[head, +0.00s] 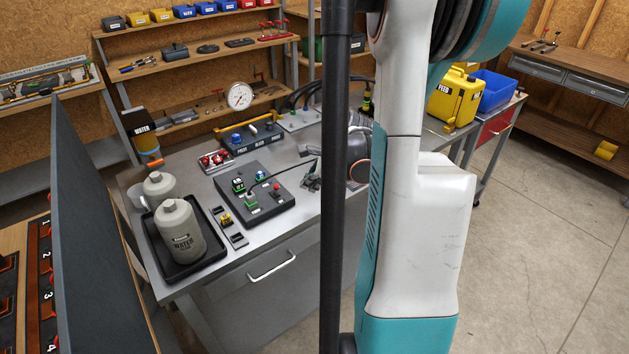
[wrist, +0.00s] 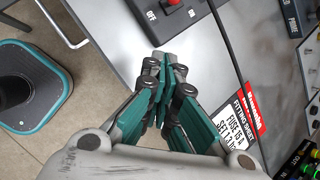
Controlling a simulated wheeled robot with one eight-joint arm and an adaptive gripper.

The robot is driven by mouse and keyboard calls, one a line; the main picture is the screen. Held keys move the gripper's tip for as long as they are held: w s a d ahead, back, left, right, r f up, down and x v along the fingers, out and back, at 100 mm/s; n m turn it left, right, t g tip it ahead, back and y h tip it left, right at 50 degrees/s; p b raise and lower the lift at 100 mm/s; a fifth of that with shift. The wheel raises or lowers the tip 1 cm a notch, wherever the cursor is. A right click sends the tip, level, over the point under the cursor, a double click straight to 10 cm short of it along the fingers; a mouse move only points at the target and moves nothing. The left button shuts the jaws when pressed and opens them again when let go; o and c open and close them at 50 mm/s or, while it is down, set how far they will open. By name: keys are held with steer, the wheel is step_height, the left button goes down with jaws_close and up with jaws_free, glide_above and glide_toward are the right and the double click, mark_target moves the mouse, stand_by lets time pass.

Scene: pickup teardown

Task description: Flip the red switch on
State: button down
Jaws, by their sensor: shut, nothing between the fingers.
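The red switch (head: 275,188) sits at the right side of a dark control box (head: 262,215) on the metal workbench. In the wrist view the red switch (wrist: 173,3) is cut by the top edge, on its dark box (wrist: 170,18) with ON and OFF marks. I cannot tell clearly which way it is set. My gripper (wrist: 164,62) is shut and empty, its teal and black fingers pointing up toward the switch and apart from it.
A black cable crosses the box. A fitting sheet (wrist: 238,115) lies right of my fingers. A black tray (head: 190,262) with a grey water bottle (head: 180,232) stands left of the box. A gauge (head: 239,96) stands on the shelf behind. The bench's front edge is clear.

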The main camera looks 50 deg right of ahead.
mark_target(276, 190)
steer(key=b+x, duration=0.1)
steer(key=x, duration=0.4)
steer(key=shift+w+a+r, duration=0.3)
steer(key=shift+w+a, duration=0.15)
steer(key=shift+w, duration=0.15)
steer(key=shift+w+a+r, duration=0.2)
steer(key=shift+w+a, duration=0.15)
steer(key=shift+w, duration=0.05)
steer(key=shift+w+a+r+b, duration=0.2)
steer(key=shift+w+a+b, duration=0.1)
steer(key=shift+w, duration=0.2)
steer(key=shift+w+d+r+g+p, duration=0.1)
steer(key=shift+w+r+g+p, duration=0.2)
steer(key=shift+g, duration=0.25)
steer(key=shift+w+d+r+g+p, duration=0.1)
steer(key=shift+w+r+g+p, duration=0.1)
steer(key=shift+g+p, duration=0.25)
steer(key=shift+y, duration=0.3)
steer(key=shift+w+d+r+g+p, duration=0.1)
steer(key=shift+w+r+g+p, duration=0.1)
steer(key=shift+w+g, duration=0.3)
steer(key=shift+w+r+g+p, duration=0.1)
steer(key=shift+w+r+g, duration=0.1)
steer(key=shift+g, duration=0.5)
steer(key=shift+w+d+r, duration=0.1)
steer(key=shift+w+d, duration=0.1)
steer(key=shift+w, duration=0.4)
steer(key=shift+w+d+r, duration=0.15)
steer(key=shift+w, duration=0.45)
